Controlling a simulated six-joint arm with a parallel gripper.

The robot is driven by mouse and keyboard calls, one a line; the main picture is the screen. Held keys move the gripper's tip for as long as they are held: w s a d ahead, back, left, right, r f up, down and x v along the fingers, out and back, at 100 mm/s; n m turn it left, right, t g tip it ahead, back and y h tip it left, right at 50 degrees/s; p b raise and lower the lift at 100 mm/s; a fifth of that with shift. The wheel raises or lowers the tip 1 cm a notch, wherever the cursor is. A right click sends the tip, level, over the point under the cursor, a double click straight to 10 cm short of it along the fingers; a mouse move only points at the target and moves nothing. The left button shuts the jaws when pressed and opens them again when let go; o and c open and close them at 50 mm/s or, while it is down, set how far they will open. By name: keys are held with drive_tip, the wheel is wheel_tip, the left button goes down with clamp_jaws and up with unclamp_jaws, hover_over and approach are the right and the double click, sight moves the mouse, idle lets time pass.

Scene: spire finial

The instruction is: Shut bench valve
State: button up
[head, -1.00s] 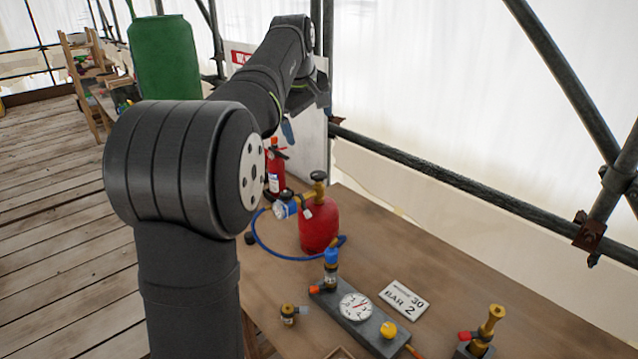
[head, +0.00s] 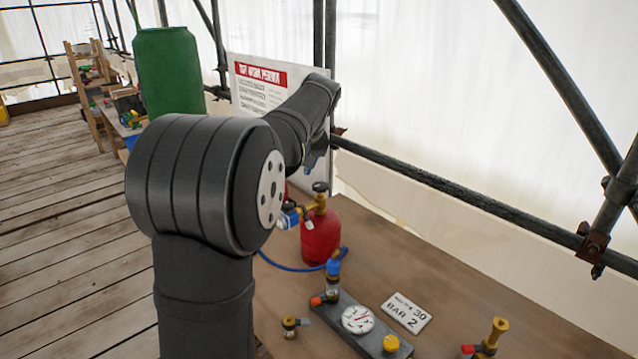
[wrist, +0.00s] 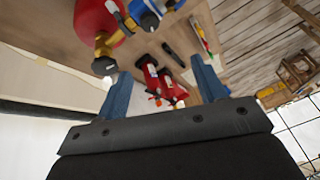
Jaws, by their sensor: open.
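On the bench, a grey block carries a round gauge (head: 358,319), a brass fitting with a blue top (head: 333,268) and an orange knob (head: 316,301), and a yellow knob (head: 391,343). I cannot tell which of these is the bench valve. A red gas cylinder (head: 321,238) with a brass valve (head: 320,196) and a blue-and-white regulator (head: 290,217) stands behind. In the wrist view, that cylinder (wrist: 92,22) is upper left, beyond the fingers. My gripper (wrist: 160,74) is open and empty, its blue fingers apart. In the head view it is mostly hidden behind my arm.
Small red extinguishers (wrist: 152,78) show between the fingers in the wrist view. A blue hose (head: 290,266) loops by the cylinder. A label plate (head: 406,313), a loose brass fitting (head: 290,327) and a brass piece (head: 492,335) are on the bench. Scaffold poles (head: 455,205) run behind.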

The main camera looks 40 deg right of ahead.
drive_tip(key=a+f+m+t+y, duration=0.1)
drive_tip(key=m, duration=0.1)
drive_tip(key=a+f+m+t+y, duration=0.1)
drive_tip(key=f+m, duration=0.1)
drive_tip(key=a+f+m+t, duration=0.1)
drive_tip(key=m, duration=0.1)
drive_tip(key=shift+w+f+m+t+y, duration=0.2)
drive_tip(key=shift+w+m+t+y, duration=0.1)
drive_tip(key=shift+y, duration=0.1)
drive_tip(key=m, duration=0.1)
drive_tip(key=m+t, duration=0.1)
drive_tip(key=f+m+t, duration=0.1)
drive_tip(key=m, duration=0.1)
drive_tip(key=shift+s+a, duration=0.1)
drive_tip(key=shift+a, duration=0.15)
drive_tip(key=m+t, duration=0.2)
drive_tip(key=m, duration=0.1)
drive_tip(key=m+t+h, duration=0.3)
drive_tip(key=m+h, duration=0.8)
drive_tip(key=m, duration=1.2)
approach(318, 182)
drive_tip(key=x, duration=1)
drive_tip(key=shift+d+f, duration=0.15)
drive_tip(key=shift+d, duration=0.15)
drive_tip(key=shift+m, duration=0.3)
drive_tip(key=c, duration=1)
